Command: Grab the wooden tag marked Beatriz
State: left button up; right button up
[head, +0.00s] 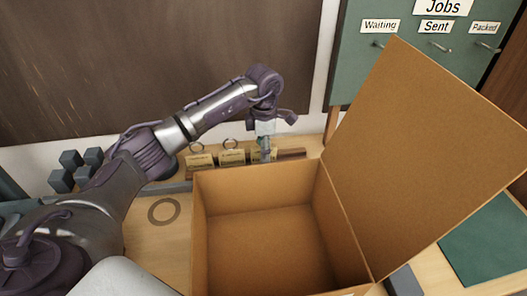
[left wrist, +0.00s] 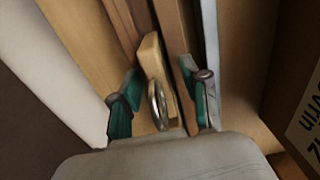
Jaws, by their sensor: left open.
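Several small wooden tags with metal rings stand in a row at the back of the bench in the head view: a left one (head: 200,161), a middle one (head: 232,157) and a right one (head: 257,156). Their writing is too small to read, so I cannot tell which says Beatriz. My left gripper (head: 265,148) points down over the right tag and partly hides it. In the left wrist view, a wooden tag (left wrist: 153,62) with its ring (left wrist: 158,106) lies between the open teal-padded fingers of the left gripper (left wrist: 163,108). My right gripper is out of view.
A large open cardboard box (head: 265,250) stands just in front of the tags, its raised flap (head: 430,150) at the right. A green board (head: 410,70) with labelled hooks stands behind. Dark cubes (head: 75,170) sit at left; a green mat (head: 490,245) lies right.

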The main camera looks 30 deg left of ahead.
pick_arm(q)
jog(key=shift+f, duration=0.55)
grip_shut()
jog(key=shift+r, duration=0.15)
